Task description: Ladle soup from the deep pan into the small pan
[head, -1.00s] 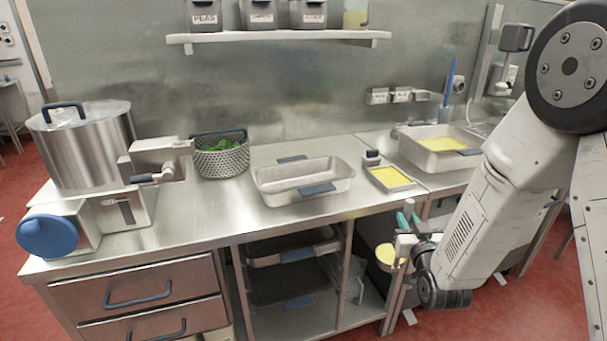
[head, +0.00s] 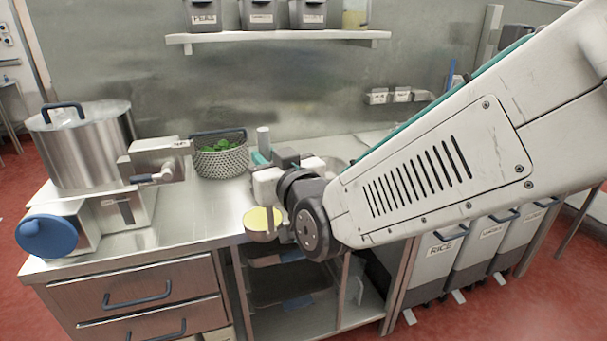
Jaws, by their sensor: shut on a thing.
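My gripper (head: 268,187) is shut on the ladle, above the front part of the counter. The ladle's round bowl (head: 263,222) hangs below the gripper, looks about level and holds yellow soup. It appears near the counter's front edge; its exact height above the counter cannot be told.
A steel kettle (head: 83,148) with a lid stands on the left beside a blue knob (head: 47,236). A perforated basket (head: 222,160) of greens stands at the back. The counter (head: 195,215) is clear left of the ladle. A shelf (head: 280,37) holds labelled containers above.

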